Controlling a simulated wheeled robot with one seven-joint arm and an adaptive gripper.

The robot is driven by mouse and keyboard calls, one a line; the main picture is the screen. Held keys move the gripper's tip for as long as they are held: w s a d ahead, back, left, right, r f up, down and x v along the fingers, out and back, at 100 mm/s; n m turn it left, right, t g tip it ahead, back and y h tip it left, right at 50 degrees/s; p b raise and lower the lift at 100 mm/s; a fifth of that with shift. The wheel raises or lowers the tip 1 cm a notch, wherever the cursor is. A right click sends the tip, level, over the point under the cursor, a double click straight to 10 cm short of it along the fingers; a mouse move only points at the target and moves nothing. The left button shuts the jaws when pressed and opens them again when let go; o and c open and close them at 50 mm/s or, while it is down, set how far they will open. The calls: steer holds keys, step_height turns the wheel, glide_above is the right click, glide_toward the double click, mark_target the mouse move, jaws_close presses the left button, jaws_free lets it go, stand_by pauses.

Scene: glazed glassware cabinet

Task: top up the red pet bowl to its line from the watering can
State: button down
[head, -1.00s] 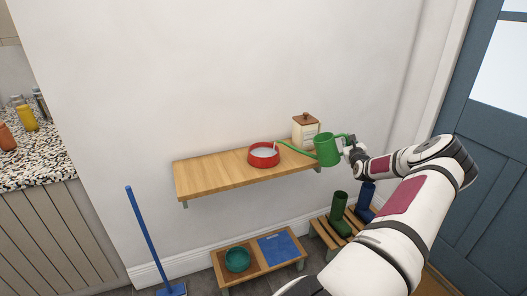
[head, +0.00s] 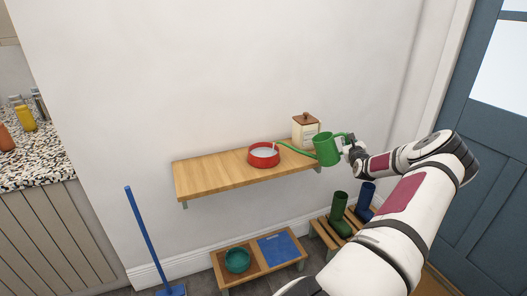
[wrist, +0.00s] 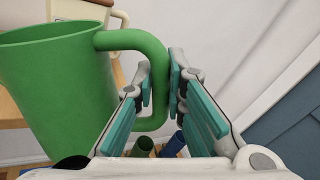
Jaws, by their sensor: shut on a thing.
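The red pet bowl (head: 264,158) sits upright on the wooden wall shelf with pale liquid in it. The green watering can (head: 327,150) is held at the shelf's right end, its spout reaching left to the bowl's rim. The can looks roughly upright. My gripper (head: 350,147) is shut on the can's handle, right of its body. In the wrist view the fingers of my gripper (wrist: 161,85) are on both sides of the green handle (wrist: 150,50). The bowl's line and the can's water level cannot be made out.
A cream canister with a brown lid (head: 306,130) stands on the wooden shelf (head: 215,176) close behind the can. Below are a low stand (head: 252,277) with a teal bowl (head: 237,260) and boots on a rack. The shelf's left part is clear.

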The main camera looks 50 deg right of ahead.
steer(key=shift+r, duration=0.15)
steer(key=shift+s+d+f+m+p, duration=0.2)
steer(key=shift+s+f+m+p, duration=0.1)
steer(key=shift+s+p, duration=0.35)
steer(key=shift+s+d+f+m+p, duration=0.6)
steer(key=shift+s+f+m, duration=0.5)
steer(key=shift+f+m, duration=0.95)
steer(key=shift+n+t+h, duration=0.25)
steer(key=shift+t+h, duration=0.05)
step_height(320, 180, up, 5)
steer(key=p, duration=0.3)
steer(key=shift+f, duration=0.1)
steer(key=shift+w, duration=0.1)
